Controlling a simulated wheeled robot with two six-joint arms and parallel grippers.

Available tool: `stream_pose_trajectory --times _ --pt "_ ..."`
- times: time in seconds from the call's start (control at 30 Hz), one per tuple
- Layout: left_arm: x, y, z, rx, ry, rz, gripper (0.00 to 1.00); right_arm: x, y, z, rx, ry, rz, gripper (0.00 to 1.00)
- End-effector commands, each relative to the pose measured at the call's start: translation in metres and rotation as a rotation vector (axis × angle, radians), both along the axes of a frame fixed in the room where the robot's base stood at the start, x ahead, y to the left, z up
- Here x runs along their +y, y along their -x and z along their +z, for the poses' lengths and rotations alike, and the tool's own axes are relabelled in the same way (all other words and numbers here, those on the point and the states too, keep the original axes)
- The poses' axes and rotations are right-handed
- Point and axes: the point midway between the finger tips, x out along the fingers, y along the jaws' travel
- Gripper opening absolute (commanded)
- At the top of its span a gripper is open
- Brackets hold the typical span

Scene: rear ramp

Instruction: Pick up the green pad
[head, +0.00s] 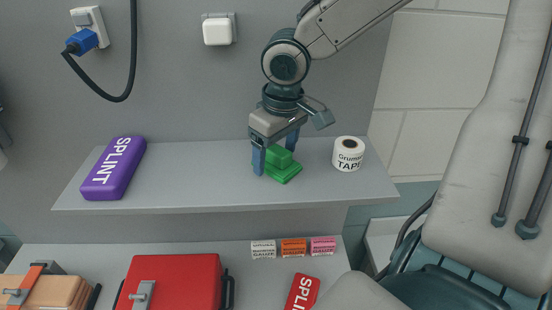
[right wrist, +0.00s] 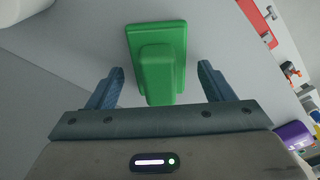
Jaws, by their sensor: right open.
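The green pad (head: 286,172) sits on the grey shelf, a small block with a raised narrower part on a wider base. My right gripper (head: 275,160) comes down from above and is open, with blue fingers close to the pad, one finger in front of its left side. In the right wrist view the pad (right wrist: 156,60) lies ahead, and its near end reaches toward the gap between the two open fingers (right wrist: 160,88). Both fingers look apart from the pad there. My left gripper is not in view.
The grey shelf (head: 210,180) also holds a purple splint pack (head: 113,168) at the left and a white tape roll (head: 348,154) just right of the pad. Below are a red case (head: 173,280) and several small labels. A stretcher seat (head: 490,170) stands at the right.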

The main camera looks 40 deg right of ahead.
Motion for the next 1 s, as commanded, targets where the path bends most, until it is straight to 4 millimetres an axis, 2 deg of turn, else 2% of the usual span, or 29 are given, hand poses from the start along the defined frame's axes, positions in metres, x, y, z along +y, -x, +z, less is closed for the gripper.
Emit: stream_pose_trajectory --times 0.1,0.3,0.4,0.67,1.0 --pt "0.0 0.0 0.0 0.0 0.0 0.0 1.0 0.0 0.0 0.0 0.0 0.0 0.0 0.75" --pt "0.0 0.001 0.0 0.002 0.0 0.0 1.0 0.0 0.0 0.0 0.0 0.001 0.0 0.35" --pt "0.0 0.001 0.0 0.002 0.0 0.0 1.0 0.0 0.0 0.0 0.0 0.001 0.0 0.28" --pt "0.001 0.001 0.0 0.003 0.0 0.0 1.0 -0.001 0.0 0.002 0.0 0.001 0.0 0.28" --pt "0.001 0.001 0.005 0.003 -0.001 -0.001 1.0 -0.009 0.003 0.021 -0.002 0.001 -0.001 0.28"
